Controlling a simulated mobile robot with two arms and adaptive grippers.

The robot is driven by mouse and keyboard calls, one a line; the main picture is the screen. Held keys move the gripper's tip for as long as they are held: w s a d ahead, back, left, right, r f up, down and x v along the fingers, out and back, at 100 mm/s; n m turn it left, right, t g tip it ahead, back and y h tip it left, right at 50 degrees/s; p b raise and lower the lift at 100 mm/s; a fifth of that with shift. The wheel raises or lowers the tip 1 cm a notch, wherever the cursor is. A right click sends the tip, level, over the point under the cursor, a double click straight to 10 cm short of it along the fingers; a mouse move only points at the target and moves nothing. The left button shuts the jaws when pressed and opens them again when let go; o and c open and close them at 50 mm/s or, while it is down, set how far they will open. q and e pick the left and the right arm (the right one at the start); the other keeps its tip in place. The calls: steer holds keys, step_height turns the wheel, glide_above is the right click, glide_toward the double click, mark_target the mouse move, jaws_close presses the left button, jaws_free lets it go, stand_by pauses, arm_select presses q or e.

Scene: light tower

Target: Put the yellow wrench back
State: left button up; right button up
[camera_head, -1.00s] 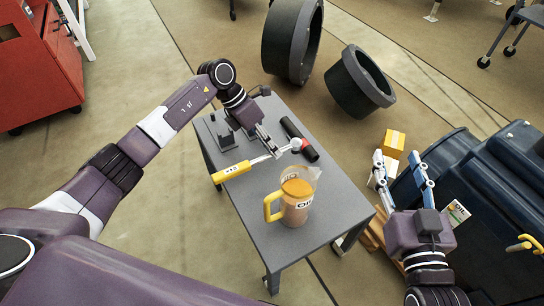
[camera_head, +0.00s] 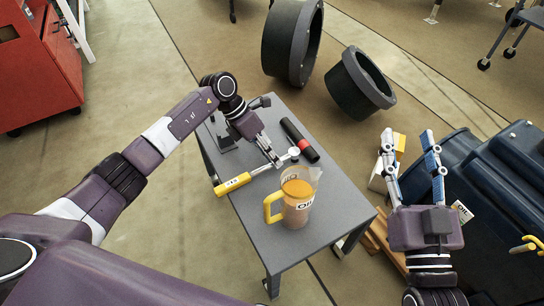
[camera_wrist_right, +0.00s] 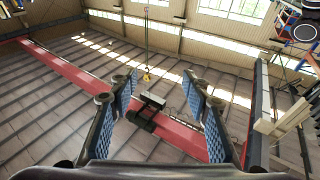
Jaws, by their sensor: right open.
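The yellow wrench (camera_head: 232,183) has a yellow handle and a metal shaft with a round pale head. It lies across the grey table, or just above it; I cannot tell whether it touches. My left gripper (camera_head: 276,160) is at the shaft near the head, its fingers closed around it. The fingertips partly hide the shaft. My right gripper (camera_head: 412,150) is open and empty, pointing up to the right of the table. Its two blue-padded fingers also show spread apart in the right wrist view (camera_wrist_right: 160,100).
The grey table (camera_head: 330,225) holds a jug of brown oil (camera_head: 297,205) close to the wrench and a black, red-ended cylinder (camera_head: 299,139) behind it. A dark blue machine (camera_head: 490,190) stands at the right. A red cabinet (camera_head: 45,75) stands at the far left.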

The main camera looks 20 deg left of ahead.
arm_select(q)
steer(key=shift+o, duration=0.7)
steer(key=shift+r, duration=0.1)
arm_select(e)
steer(key=shift+f, duration=0.1)
arm_select(q)
steer(key=p+v, duration=0.1)
steer(key=v, duration=0.4)
steer(key=p+v, duration=0.1)
steer(key=v, duration=0.6)
steer(key=shift+p, duration=0.4)
arm_select(e)
step_height(320, 180, down, 14)
steer(key=s+d+g+h, duration=0.2)
steer(key=g, duration=0.5)
steer(key=shift+s+d, duration=0.15)
steer(key=shift+d, duration=0.05)
steer(key=shift+f, duration=0.1)
